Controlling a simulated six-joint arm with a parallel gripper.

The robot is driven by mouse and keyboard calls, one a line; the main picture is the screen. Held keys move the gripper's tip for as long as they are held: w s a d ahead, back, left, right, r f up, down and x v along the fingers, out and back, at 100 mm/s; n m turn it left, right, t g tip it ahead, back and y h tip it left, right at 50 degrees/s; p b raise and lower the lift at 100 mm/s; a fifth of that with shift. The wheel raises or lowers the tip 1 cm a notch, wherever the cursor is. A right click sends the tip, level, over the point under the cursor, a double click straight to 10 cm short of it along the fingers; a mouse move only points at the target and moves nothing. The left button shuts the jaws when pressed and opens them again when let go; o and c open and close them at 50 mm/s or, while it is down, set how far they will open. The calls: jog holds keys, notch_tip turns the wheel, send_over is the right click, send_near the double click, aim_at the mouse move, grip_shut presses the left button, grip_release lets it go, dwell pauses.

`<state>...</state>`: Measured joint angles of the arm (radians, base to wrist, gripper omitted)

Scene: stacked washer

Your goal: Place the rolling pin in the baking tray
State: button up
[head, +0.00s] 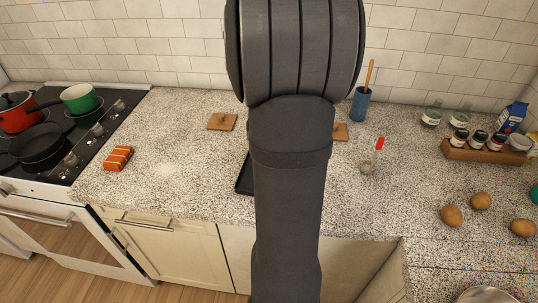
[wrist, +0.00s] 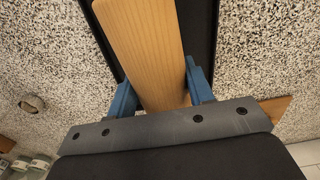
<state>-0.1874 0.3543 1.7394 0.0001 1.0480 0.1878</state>
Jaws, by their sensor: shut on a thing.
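The light wooden rolling pin (wrist: 145,50) runs lengthwise up the middle of the wrist view. My gripper (wrist: 163,92) is shut on it, with one blue finger on each side. The dark baking tray (wrist: 203,35) shows beneath and on both sides of the pin. I cannot tell whether the pin touches the tray or is a little above it. In the head view, my arm hides the gripper, the pin and most of the tray; only the tray's left edge (head: 243,178) shows.
A stove (head: 75,130) with pots stands at the left, and an orange striped packet (head: 118,158) lies nearby. Wooden boards (head: 222,122), a blue utensil holder (head: 360,104), a jar rack (head: 487,150) and potatoes (head: 452,216) are on the speckled counter. The counter's left-middle is clear.

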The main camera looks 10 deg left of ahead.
jog(key=shift+f, duration=1.05)
jog(key=shift+f, duration=0.2)
jog(key=o, duration=1.4)
jog(key=shift+c, duration=0.2)
notch_tip(320, 180, up, 12)
jog(key=shift+r, duration=0.2)
